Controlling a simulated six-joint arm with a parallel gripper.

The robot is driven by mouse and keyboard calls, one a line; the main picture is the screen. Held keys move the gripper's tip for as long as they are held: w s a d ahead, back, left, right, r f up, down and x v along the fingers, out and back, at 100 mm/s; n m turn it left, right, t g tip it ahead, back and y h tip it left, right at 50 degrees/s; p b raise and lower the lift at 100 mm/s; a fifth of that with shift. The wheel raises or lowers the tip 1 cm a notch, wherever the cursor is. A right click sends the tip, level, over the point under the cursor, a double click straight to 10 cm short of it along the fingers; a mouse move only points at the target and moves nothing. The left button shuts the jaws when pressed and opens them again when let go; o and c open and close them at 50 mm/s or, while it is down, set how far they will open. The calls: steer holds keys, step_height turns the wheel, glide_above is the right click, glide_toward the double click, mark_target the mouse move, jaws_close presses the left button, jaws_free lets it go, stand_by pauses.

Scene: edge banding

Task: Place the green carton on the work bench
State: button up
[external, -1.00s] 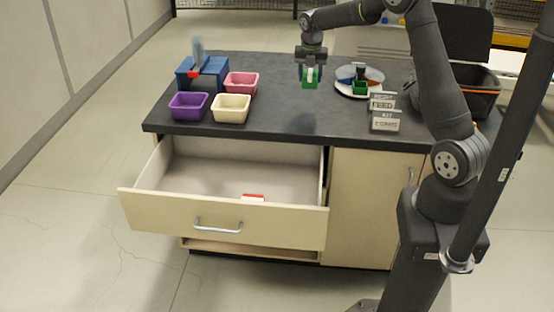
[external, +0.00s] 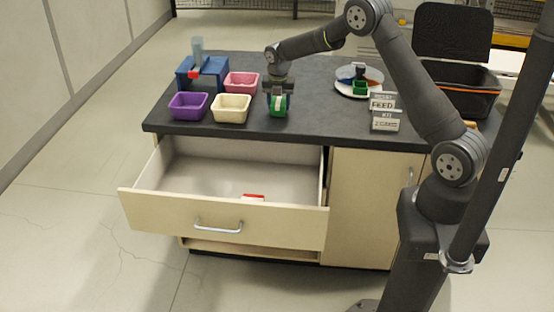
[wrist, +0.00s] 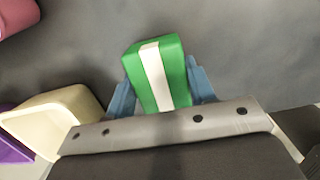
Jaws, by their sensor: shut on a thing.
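The green carton (external: 279,108) has a white stripe down its middle. It also shows in the wrist view (wrist: 140,70), between the two blue fingers of my gripper (wrist: 160,88). My gripper (external: 278,98) is shut on the carton, pointing down over the dark top of the work bench (external: 320,118). The carton is just right of the cream bin. I cannot tell whether its bottom touches the bench top.
Cream (external: 231,108), purple (external: 188,106) and pink (external: 242,83) bins stand left of the carton. A blue machine (external: 203,73) is behind them. A round tray (external: 345,87) and label signs (external: 385,112) are to the right. The drawer (external: 222,215) is open, with a red-and-white item inside.

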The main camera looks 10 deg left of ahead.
mark_target(279, 100)
steer(key=shift+f, duration=0.2)
steer(key=o, duration=1)
steer(key=r, duration=0.4)
steer(key=s+r, duration=0.1)
steer(key=r, duration=0.7)
steer(key=shift+s+r, duration=0.1)
steer(key=shift+s, duration=0.1)
steer(key=f, duration=0.3)
steer(key=w+f, duration=0.1)
steer(key=f, duration=0.7)
steer(key=shift+w+f, duration=0.15)
steer(key=shift+f, duration=0.1)
steer(key=shift+w, duration=0.1)
steer(key=shift+r, duration=1.7)
